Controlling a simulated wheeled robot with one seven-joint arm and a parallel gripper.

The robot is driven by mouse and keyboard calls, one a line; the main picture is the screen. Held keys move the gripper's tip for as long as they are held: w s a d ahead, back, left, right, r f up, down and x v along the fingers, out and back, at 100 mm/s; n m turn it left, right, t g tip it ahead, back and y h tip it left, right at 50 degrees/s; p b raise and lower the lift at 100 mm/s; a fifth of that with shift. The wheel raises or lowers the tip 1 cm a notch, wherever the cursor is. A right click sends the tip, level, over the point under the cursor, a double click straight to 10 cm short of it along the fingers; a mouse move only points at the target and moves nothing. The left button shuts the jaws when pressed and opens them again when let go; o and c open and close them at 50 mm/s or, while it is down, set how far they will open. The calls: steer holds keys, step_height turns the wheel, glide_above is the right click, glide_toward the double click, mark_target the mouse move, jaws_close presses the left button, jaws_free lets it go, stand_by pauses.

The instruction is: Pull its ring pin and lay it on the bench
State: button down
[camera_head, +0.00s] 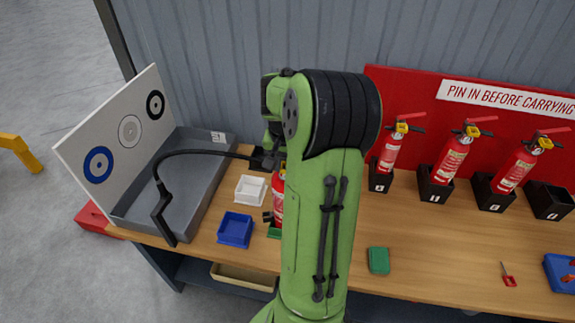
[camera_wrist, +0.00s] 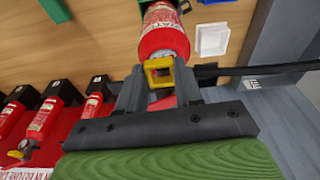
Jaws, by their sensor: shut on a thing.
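The red fire extinguisher (camera_head: 278,204) stands upright at a green pad (camera_head: 274,233) on the bench, partly behind my arm. In the wrist view its red body (camera_wrist: 163,37) shows beyond my fingers, with a yellow collar (camera_wrist: 158,72) at its top. My gripper (camera_wrist: 160,92) is shut around this top part, where a bit of red shows between the fingers. I cannot make out its ring pin. Its black hose (camera_head: 200,153) arches left to a black horn (camera_head: 163,215) over the grey tray's edge.
A white tray (camera_head: 250,189) and a blue tray (camera_head: 236,229) sit left of the extinguisher. Several extinguishers (camera_head: 450,160) stand in black holders behind. Another green pad (camera_head: 379,260), a small red-tagged pin (camera_head: 508,279) and a blue box (camera_head: 557,268) lie right. A target board (camera_head: 128,131) leans at left.

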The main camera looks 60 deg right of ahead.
steer(key=a, duration=0.1)
steer(key=s+a+b, duration=0.1)
steer(key=s+a, duration=0.1)
steer(key=a, duration=0.1)
steer(key=shift+f+b, duration=0.25)
steer(key=shift+b, duration=0.05)
stand_by(0.5)
steer(key=shift+s+a+b, duration=0.25)
steer(key=shift+s+a, duration=0.05)
steer(key=shift+a, duration=0.3)
steer(key=shift+s+a+b, duration=0.2)
steer(key=shift+s+a, duration=0.05)
steer(key=shift+a, duration=0.35)
